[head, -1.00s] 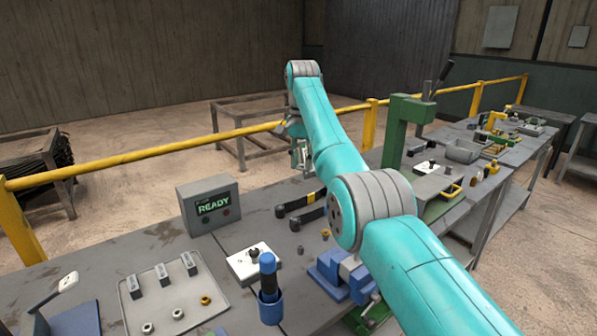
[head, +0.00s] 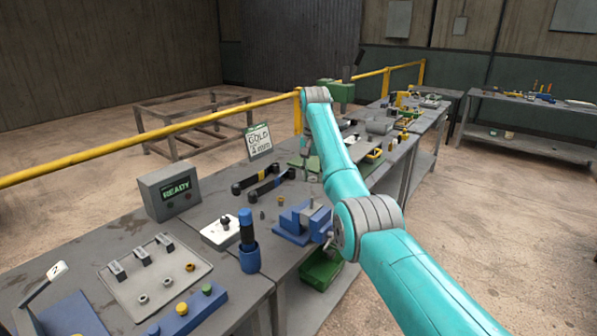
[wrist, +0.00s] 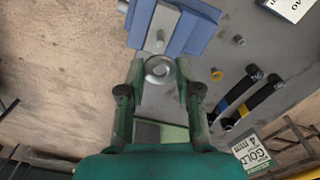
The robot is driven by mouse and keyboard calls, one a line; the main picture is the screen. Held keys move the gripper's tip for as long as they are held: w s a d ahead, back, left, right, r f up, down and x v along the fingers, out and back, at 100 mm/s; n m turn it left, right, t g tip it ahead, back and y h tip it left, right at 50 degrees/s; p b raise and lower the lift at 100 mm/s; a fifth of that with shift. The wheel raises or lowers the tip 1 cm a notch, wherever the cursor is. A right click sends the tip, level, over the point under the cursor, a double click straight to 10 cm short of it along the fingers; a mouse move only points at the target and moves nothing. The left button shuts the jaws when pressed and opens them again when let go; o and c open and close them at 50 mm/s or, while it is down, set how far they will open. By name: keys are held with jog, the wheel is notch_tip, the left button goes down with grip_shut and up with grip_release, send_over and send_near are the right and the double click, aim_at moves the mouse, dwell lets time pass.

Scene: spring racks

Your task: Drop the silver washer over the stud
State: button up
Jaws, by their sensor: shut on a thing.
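The silver washer (wrist: 158,69) is a round disc between my gripper's fingertips (wrist: 160,73) in the wrist view. My gripper is shut on it. A small upright silver stud (wrist: 160,38) stands at the blue vise (wrist: 199,33), just beyond the washer in the picture and apart from it. In the head view, the blue vise (head: 292,224) sits near the bench's front edge with the stud (head: 311,207) at its jaws. My gripper (head: 311,178) hangs behind the vise there. The washer is too small to make out in that view.
A green bin (head: 322,269) sits below.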

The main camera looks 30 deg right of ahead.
aim_at(312, 197)
jog(key=shift+f, duration=0.1)
dwell(0.3)
jog(key=shift+f, duration=2.5)
jog(key=shift+f, duration=1.1)
jog(key=o, duration=1.4)
jog(key=shift+o, duration=0.2)
jog(key=shift+r, duration=3.5)
jog(key=shift+w, duration=0.1)
